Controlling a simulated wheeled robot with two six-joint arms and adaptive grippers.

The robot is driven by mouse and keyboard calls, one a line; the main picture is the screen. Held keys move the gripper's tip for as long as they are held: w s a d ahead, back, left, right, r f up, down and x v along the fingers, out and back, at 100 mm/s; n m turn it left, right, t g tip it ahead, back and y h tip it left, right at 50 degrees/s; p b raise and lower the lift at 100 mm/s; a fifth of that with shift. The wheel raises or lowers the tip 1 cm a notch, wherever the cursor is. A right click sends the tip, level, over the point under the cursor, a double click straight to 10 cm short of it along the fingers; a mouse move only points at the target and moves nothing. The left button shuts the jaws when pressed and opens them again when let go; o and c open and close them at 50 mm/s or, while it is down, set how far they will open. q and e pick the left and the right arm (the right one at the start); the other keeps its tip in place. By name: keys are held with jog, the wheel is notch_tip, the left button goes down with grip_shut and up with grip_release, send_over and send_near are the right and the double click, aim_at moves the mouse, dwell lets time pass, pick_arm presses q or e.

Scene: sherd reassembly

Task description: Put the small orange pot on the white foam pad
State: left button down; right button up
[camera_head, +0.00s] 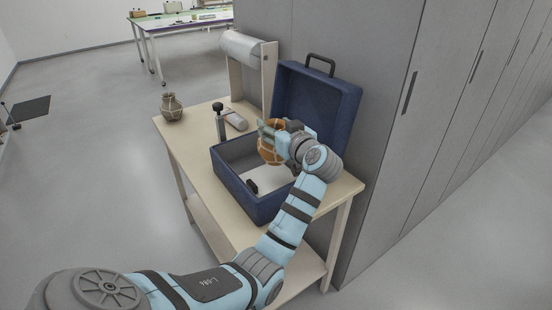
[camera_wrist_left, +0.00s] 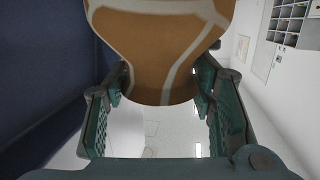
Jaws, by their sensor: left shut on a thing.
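The small orange pot (camera_head: 268,155) with pale lines is held by my left gripper (camera_head: 276,136), above the open blue case. The pot fills the upper middle of the left wrist view (camera_wrist_left: 160,45), between the two green-padded fingers of the gripper (camera_wrist_left: 160,82). The white foam pad (camera_head: 270,179) lies inside the case, below the pot; my arm and the pot hide part of it. The pot appears apart from the pad. My right gripper is not in view.
The blue case (camera_head: 234,181) stands on a wooden table (camera_head: 177,136), its lid (camera_head: 300,92) raised at the back. Grey cabinets (camera_head: 430,120) rise at the right.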

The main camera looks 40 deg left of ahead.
pick_arm(q)
jog(key=shift+f, duration=0.7)
jog(key=shift+s+f+b, duration=0.1)
jog(key=shift+f+b, duration=0.2)
jog(key=shift+f, duration=0.1)
notch_tip(320, 180, down, 5)
jog(key=shift+s+r+b, duration=0.1)
jog(key=shift+b, duration=1)
jog(key=shift+r, duration=0.1)
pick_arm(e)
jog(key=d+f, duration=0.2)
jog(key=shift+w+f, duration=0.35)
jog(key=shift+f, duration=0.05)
pick_arm(q)
jog(key=c, duration=1.1)
grip_release()
jog(key=o, duration=0.4)
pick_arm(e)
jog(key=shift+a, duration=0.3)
